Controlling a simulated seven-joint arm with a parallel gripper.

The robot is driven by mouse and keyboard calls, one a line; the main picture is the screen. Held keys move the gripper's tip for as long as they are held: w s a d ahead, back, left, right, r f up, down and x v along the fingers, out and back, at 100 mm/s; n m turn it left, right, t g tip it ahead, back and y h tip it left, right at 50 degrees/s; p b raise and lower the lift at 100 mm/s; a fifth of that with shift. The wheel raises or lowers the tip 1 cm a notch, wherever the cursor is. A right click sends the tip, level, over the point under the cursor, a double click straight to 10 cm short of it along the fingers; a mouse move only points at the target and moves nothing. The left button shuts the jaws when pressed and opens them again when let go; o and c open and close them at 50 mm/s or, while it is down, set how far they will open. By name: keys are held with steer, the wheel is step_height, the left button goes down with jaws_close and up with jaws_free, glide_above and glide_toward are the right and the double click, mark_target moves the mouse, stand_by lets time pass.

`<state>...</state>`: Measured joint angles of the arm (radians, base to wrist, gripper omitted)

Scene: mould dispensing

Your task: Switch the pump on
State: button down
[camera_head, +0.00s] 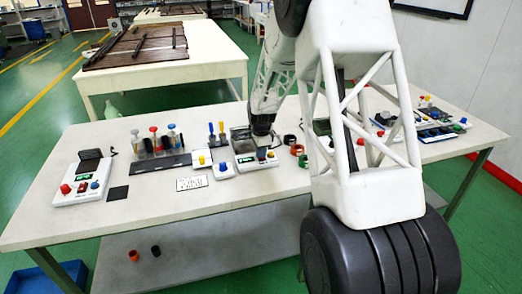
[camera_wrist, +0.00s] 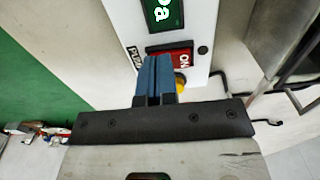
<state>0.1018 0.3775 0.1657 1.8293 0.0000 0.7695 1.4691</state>
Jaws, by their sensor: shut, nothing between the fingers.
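The pump unit is a white box (camera_head: 247,165) with a lit green display, near the middle of the table in the head view. In the wrist view its panel (camera_wrist: 200,28) carries a display reading "Pa", a partly hidden "PUMP" label and a red switch (camera_wrist: 182,58) marked "ON". A yellow knob (camera_wrist: 180,82) is partly hidden beside the fingers. My gripper (camera_wrist: 157,62) is shut, its blue fingers together and empty. The fingertips overlap the left part of the red switch in the wrist view; I cannot tell whether they touch it.
Left of the pump unit stand a box with a blue knob (camera_head: 222,171), a box with a yellow knob (camera_head: 201,162) and a rack of coloured bottles (camera_head: 158,146). A white instrument (camera_head: 82,184) is at the far left. The table's front strip (camera_head: 150,222) is clear.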

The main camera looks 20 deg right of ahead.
steer(key=shift+f, duration=0.15)
stand_by(0.5)
steer(key=shift+w, duration=0.15)
steer(key=shift+w+r, duration=0.3)
steer(key=shift+w, duration=0.3)
steer(key=shift+r, duration=0.15)
step_height(320, 180, up, 14)
steer(key=s, duration=0.2)
steer(key=shift+s+f, duration=0.25)
steer(key=shift+s, duration=0.1)
stand_by(0.5)
steer(key=shift+s, duration=0.1)
